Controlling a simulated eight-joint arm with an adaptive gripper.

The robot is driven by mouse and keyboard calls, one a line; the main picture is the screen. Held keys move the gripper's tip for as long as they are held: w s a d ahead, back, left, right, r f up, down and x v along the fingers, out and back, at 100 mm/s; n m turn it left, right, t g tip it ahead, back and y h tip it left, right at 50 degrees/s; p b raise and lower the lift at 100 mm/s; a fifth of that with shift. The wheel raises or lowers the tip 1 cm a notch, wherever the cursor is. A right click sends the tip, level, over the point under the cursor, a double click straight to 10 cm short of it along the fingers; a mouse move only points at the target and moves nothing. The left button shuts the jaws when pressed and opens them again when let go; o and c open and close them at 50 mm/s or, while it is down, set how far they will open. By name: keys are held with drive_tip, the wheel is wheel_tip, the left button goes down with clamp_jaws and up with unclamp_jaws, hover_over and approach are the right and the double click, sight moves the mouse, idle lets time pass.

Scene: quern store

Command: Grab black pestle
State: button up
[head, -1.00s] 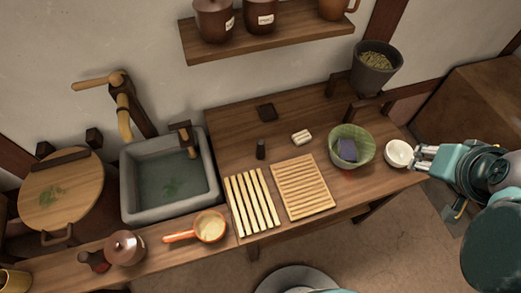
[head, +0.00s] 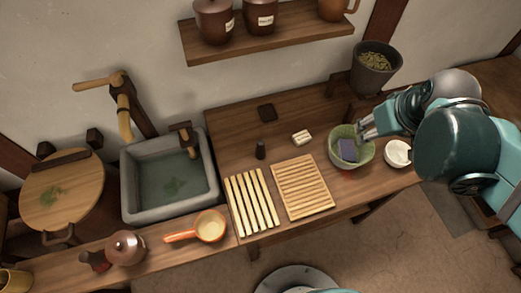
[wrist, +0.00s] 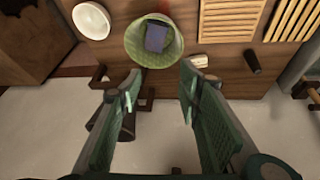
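In the wrist view the dark cylinder (wrist: 252,62) shows at the right, beyond and to the side of the right finger. My gripper (head: 364,131) is over the back right rim of the green bowl, to the right of the pestle and apart from it. In the wrist view my gripper (wrist: 160,78) has its two fingers spread wide with nothing between the tips.
The green bowl (head: 365,161) holds a dark blue block (head: 347,150). A white bowl (head: 396,153) stands right of it. A pale block (head: 302,137), a dark square (head: 266,113) and two slatted racks (head: 303,187) surround the pestle. A grain-filled pot (head: 375,75) stands behind.

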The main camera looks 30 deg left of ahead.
drive_tip(key=a+f+n+g, duration=0.1)
drive_tip(key=a+f+n, duration=0.25)
drive_tip(key=a, duration=0.45)
drive_tip(key=a+f+n+g, duration=0.1)
drive_tip(key=a+f+n, duration=0.2)
drive_tip(key=a+f, duration=0.35)
drive_tip(key=n+g, duration=0.3)
drive_tip(key=n, duration=0.4)
hover_over(258, 151)
drive_tip(key=w, duration=0.2)
drive_tip(key=shift+m, duration=0.25)
drive_tip(key=f, duration=0.9)
drive_tip(key=shift+s+d+p, duration=0.2)
drive_tip(key=shift+d+p, duration=0.2)
drive_tip(key=shift+s+a+f, duration=0.15)
drive_tip(key=shift+a+f, duration=0.05)
drive_tip(key=shift+f, duration=0.05)
drive_tip(key=shift+a+f+b, duration=0.15)
drive_tip(key=shift+f+b, duration=0.15)
drive_tip(key=shift+f, duration=1)
drive_tip(key=shift+f, duration=0.15)
drive_tip(key=shift+a+f+b, duration=0.2)
drive_tip(key=shift+f+b, duration=0.2)
drive_tip(key=shift+f, duration=0.8)
drive_tip(key=shift+a+f+b, duration=0.15)
drive_tip(key=shift+f+b, duration=0.2)
drive_tip(key=shift+f, duration=0.85)
drive_tip(key=c, duration=0.8)
